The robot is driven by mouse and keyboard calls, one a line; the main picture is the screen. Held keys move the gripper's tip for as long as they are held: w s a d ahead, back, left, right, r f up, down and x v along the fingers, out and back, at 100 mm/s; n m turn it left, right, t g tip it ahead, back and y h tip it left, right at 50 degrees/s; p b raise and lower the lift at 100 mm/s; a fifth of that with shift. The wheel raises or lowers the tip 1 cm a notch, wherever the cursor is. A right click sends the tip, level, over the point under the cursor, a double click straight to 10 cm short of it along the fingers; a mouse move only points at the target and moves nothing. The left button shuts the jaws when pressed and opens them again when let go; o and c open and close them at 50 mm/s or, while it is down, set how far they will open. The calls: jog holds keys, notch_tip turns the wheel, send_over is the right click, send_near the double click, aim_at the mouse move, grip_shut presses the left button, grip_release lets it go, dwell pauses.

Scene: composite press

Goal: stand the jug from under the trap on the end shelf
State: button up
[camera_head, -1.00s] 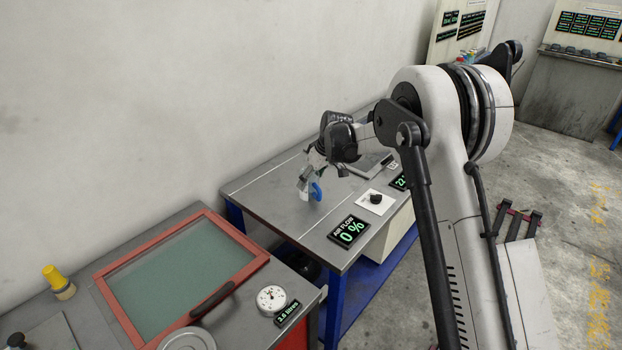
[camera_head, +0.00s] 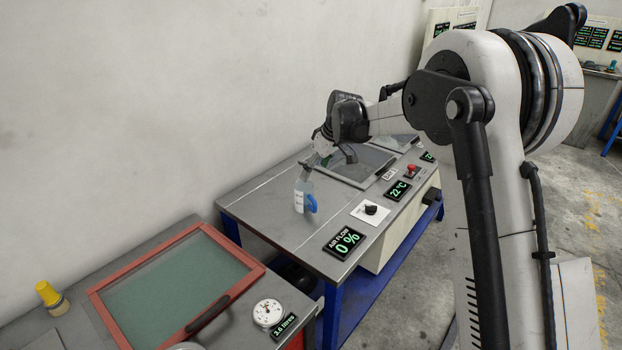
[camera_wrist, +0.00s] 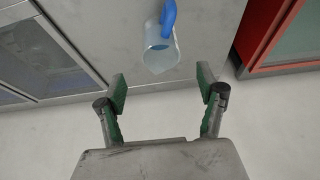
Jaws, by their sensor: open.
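The jug (camera_head: 300,197) is clear with a blue handle and stands upright on the grey bench top (camera_head: 262,205), near its left end. In the wrist view the jug (camera_wrist: 160,52) shows just beyond the fingertips, with its handle towards the top of the picture. My gripper (camera_wrist: 163,84) is open and empty, its two green-padded fingers apart, with a clear gap to the jug. In the head view my gripper (camera_head: 318,160) is above and behind the jug, partly hidden by my wrist. The trap cannot be made out.
A red-framed glass lid (camera_head: 175,280) covers the nearer bench at the left, with a round gauge (camera_head: 267,312) beside it. A yellow-capped item (camera_head: 50,296) stands near the wall. An air flow display (camera_head: 344,241) and a knob (camera_head: 370,209) sit right of the jug.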

jog(key=s+d+r+m+t, duration=0.1)
jog(key=s+d+r+m, duration=0.1)
jog(key=s+d+r, duration=0.4)
jog(key=s+d+r+m+h, duration=0.15)
jog(key=s+r, duration=0.25)
jog(key=s, duration=0.4)
jog(key=s+d+r+m+t, duration=0.1)
jog(key=s+d+r+m, duration=0.1)
jog(key=s+d+r, duration=0.4)
jog(key=s+d+f+m, duration=0.1)
jog(key=s+d+f, duration=0.1)
jog(key=s, duration=0.7)
jog(key=s+d+f+m+t+h, duration=0.1)
jog(key=s+d+f+m, duration=0.1)
jog(key=s, duration=0.6)
jog(key=s+d+f+m+t+h, duration=0.1)
jog(key=s+d+f+m, duration=0.1)
jog(key=s, duration=0.7)
jog(key=shift+s+d+f, duration=0.15)
jog(key=shift+s+f, duration=0.15)
jog(key=shift+f, duration=0.05)
